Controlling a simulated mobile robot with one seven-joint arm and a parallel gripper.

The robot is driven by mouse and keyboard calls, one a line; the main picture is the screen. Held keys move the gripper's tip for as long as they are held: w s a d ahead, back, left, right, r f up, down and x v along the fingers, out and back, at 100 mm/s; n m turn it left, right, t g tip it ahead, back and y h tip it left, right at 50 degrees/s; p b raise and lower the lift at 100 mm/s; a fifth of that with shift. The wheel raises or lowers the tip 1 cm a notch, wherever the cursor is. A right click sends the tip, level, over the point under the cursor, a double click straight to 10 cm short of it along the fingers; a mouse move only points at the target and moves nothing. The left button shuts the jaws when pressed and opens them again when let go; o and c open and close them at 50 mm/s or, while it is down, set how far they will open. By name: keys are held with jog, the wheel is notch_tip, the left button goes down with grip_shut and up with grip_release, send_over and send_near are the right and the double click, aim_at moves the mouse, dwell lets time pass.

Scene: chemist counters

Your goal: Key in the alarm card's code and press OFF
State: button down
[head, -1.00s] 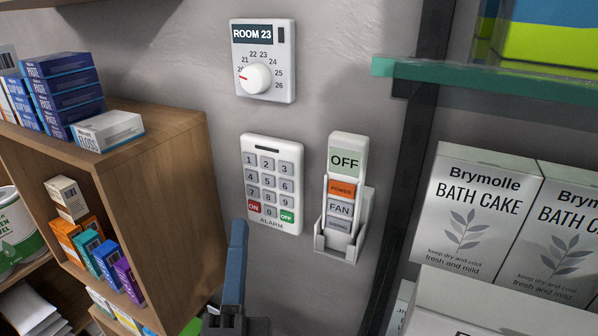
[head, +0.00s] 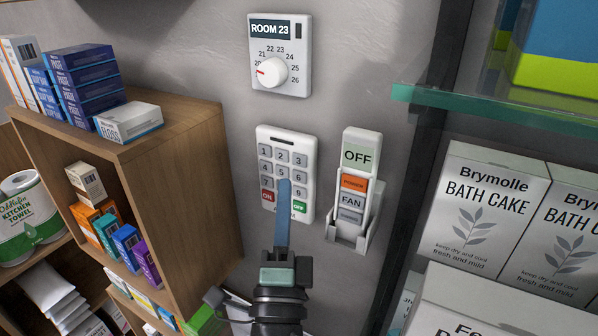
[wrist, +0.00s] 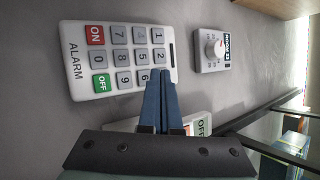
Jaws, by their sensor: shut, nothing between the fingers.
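The white alarm keypad (head: 290,163) is fixed to the grey wall, and it also shows in the wrist view (wrist: 107,60). Its red ON key (head: 267,196) is at lower left and its green OFF key (head: 299,207) at lower right; the OFF key is also clear in the wrist view (wrist: 101,83). My gripper (head: 284,183) is shut and empty, its blue fingers in front of the keypad's lower middle. In the wrist view the fingertips (wrist: 160,73) overlap the keypad near the 6 and 3 keys. I cannot tell whether they touch. No alarm card is recognisable.
A fan remote (head: 346,200) with an OFF display sits in a holder right of the keypad. A ROOM 23 dial (head: 279,55) is above. A wooden shelf (head: 187,150) with boxes stands left; a glass shelf (head: 500,108) and bath cake boxes (head: 480,205) are right.

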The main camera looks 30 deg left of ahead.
jog(key=shift+w, duration=0.55)
jog(key=shift+w, duration=0.1)
dwell(1.6)
jog(key=shift+w, duration=0.35)
jog(key=shift+w+p, duration=0.3)
jog(key=shift+p, duration=0.05)
dwell(0.5)
dwell(0.3)
jog(key=shift+s, duration=0.75)
jog(key=shift+s, duration=0.1)
jog(key=s, duration=0.4)
jog(key=shift+s+d+b, duration=0.15)
jog(key=shift+s+b, duration=0.25)
